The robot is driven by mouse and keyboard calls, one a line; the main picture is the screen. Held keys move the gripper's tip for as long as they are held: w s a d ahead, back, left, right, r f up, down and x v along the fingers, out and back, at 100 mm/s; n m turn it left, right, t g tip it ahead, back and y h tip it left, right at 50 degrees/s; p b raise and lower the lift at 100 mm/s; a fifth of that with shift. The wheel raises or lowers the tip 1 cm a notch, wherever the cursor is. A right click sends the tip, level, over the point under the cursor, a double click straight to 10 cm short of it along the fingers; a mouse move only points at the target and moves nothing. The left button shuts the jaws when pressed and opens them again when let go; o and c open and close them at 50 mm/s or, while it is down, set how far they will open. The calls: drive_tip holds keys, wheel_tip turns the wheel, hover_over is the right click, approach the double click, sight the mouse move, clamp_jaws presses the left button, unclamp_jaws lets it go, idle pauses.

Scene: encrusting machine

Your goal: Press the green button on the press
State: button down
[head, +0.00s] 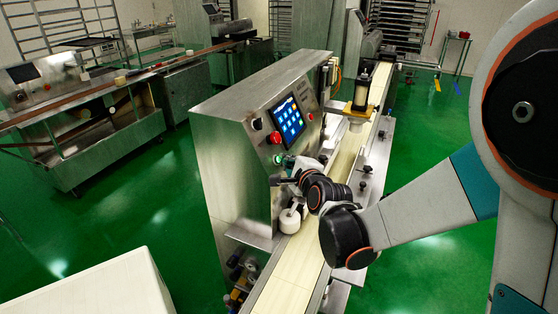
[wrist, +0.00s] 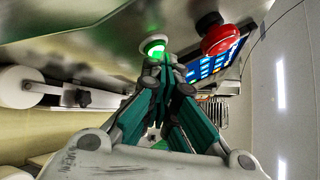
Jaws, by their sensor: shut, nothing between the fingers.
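The press (head: 225,150) is a steel machine with a tilted control panel in the middle of the head view. Its green button (head: 278,159) sits low on the panel, below a red mushroom button (head: 275,137). In the wrist view the green button (wrist: 153,47) glows at the top centre, with a pale rim. My gripper (wrist: 167,63) is shut and empty, its fingertips together just in front of the green button and partly covering its lower edge. Whether the tips touch the button I cannot tell. In the head view my gripper is close to the panel's lower part.
A touchscreen (head: 288,118) is beside the red button, which also shows right of my fingertips in the wrist view (wrist: 216,38). A white roller (head: 290,221) is below the panel. A pale conveyor belt (head: 290,275) runs alongside the press. Green floor is open at left.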

drive_tip(key=shift+d+r, duration=0.1)
idle(0.3)
drive_tip(key=shift+s+d+r, duration=0.2)
drive_tip(key=shift+d+r, duration=0.1)
drive_tip(key=shift+d, duration=0.25)
drive_tip(key=shift+s+d+r+p, duration=0.25)
drive_tip(key=shift+d+r+p, duration=0.1)
drive_tip(key=shift+d, duration=0.35)
drive_tip(key=shift+s+d+r+p, duration=0.3)
drive_tip(key=shift+d+r, duration=0.1)
drive_tip(key=shift+d, duration=0.3)
drive_tip(key=shift+s+d+r+p, duration=0.25)
drive_tip(key=shift+d+r, duration=0.1)
drive_tip(key=shift+d, duration=0.35)
drive_tip(key=s+d+n+g+h, duration=0.2)
drive_tip(key=s+d+n, duration=0.3)
drive_tip(key=s, duration=0.5)
drive_tip(key=s+d+n+g+h, duration=0.1)
drive_tip(key=s+d+n+g, duration=0.1)
drive_tip(key=s+d+n, duration=0.4)
drive_tip(key=s+d+n+g+h, duration=0.2)
drive_tip(key=s+d+n, duration=0.4)
drive_tip(key=s, duration=0.8)
drive_tip(key=shift+d+r+n+g+h, duration=0.15)
drive_tip(key=shift+r+n+g+h, duration=0.15)
drive_tip(key=shift+n+g, duration=0.15)
